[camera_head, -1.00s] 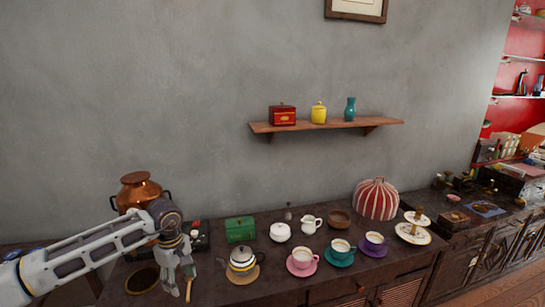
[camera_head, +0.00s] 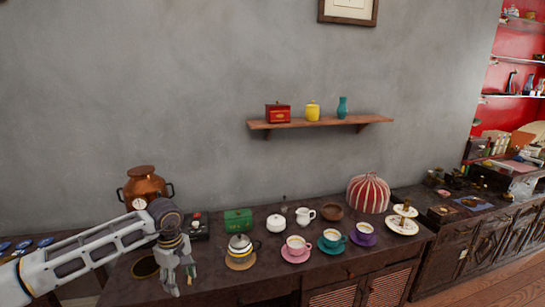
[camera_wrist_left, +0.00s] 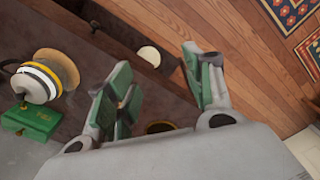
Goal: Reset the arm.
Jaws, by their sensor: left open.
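My left gripper (camera_head: 180,277) hangs with its fingers pointing down at the left front of the dark counter. In the left wrist view its green-padded fingers (camera_wrist_left: 160,80) stand apart with nothing between them. A black, white and gold teapot (camera_head: 240,246) stands on a round tan coaster to the right of the gripper, apart from it. The teapot also shows at the left of the left wrist view (camera_wrist_left: 37,84). My right gripper is not in view.
A green box (camera_head: 238,220) and a copper pot (camera_head: 146,187) stand behind. Pink (camera_head: 296,246), teal (camera_head: 332,241) and purple (camera_head: 364,234) cups, white pieces and a striped cosy (camera_head: 369,193) stand right. A wall shelf (camera_head: 320,123) holds three containers.

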